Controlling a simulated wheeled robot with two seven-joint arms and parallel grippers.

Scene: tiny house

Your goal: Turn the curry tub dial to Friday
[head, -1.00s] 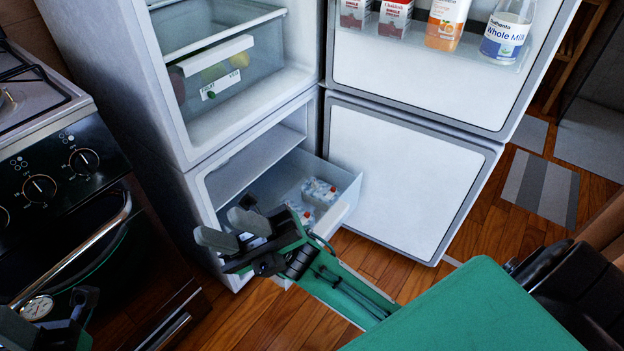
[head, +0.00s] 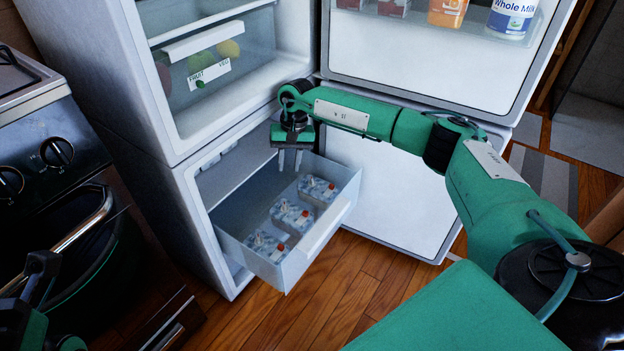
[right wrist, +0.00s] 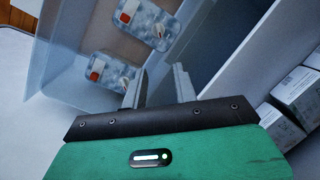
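Three frosted tubs stand in a row in the open freezer drawer (head: 325,232): a back tub (head: 317,188), a middle tub (head: 292,215) and a front tub (head: 267,246). Each has a pale dial and a small red part on top. Labels and dial settings are too small to read, so I cannot tell which is curry. My right gripper (head: 290,160) points down over the back of the drawer, fingers apart and empty. In the right wrist view its fingers (right wrist: 159,88) are near one tub (right wrist: 108,76); another tub (right wrist: 147,22) lies beyond. My left gripper (head: 38,275) is partly visible at lower left.
The fridge's lower door (head: 400,205) stands open right of the drawer, behind my right arm. Above is a fruit bin (head: 215,80). A stove (head: 60,170) stands at left. Several boxes (right wrist: 298,95) lie right of the fingers in the wrist view. Wooden floor is clear in front.

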